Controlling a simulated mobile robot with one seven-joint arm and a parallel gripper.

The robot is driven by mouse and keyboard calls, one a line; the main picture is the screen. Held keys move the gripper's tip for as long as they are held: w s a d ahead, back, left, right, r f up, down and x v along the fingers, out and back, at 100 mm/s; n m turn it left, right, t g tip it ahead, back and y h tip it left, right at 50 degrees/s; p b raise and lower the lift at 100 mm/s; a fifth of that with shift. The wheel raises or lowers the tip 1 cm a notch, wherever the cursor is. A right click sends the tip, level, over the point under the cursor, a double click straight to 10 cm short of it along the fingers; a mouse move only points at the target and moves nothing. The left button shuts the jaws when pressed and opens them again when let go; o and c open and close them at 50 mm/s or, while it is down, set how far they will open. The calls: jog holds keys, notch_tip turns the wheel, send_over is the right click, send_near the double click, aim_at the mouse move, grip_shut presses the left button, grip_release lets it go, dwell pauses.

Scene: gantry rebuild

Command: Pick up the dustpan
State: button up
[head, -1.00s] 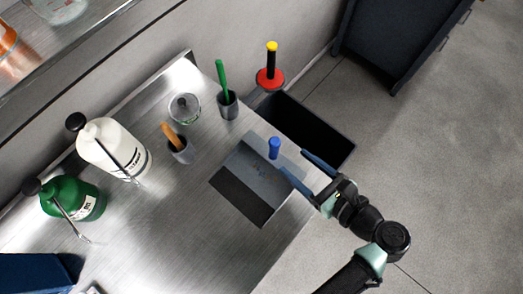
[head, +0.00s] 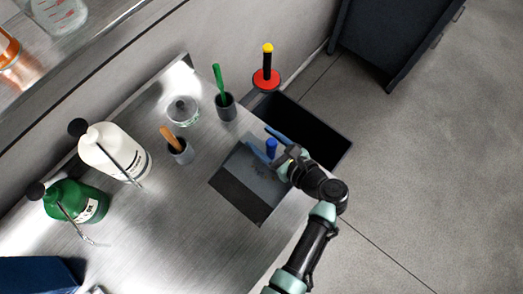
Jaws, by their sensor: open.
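The dustpan (head: 240,193) lies on the steel table near its right edge. It is grey with a darker front part, and a short blue handle (head: 271,147) sticks up at its back. My gripper (head: 262,142) is open, with its two blue fingers reaching over the back of the dustpan. The handle appears between the fingers. I cannot tell whether either finger touches it. My gripper hides part of the dustpan's right side.
A grey cup with a green-handled tool (head: 226,106), a cup with a wooden handle (head: 180,150) and a glass jar (head: 183,109) stand nearby. White (head: 115,150) and green (head: 75,202) bottles stand left. A black bin (head: 312,130) is beyond the table edge.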

grip_shut()
jog(key=shift+r, duration=0.2)
dwell(0.4)
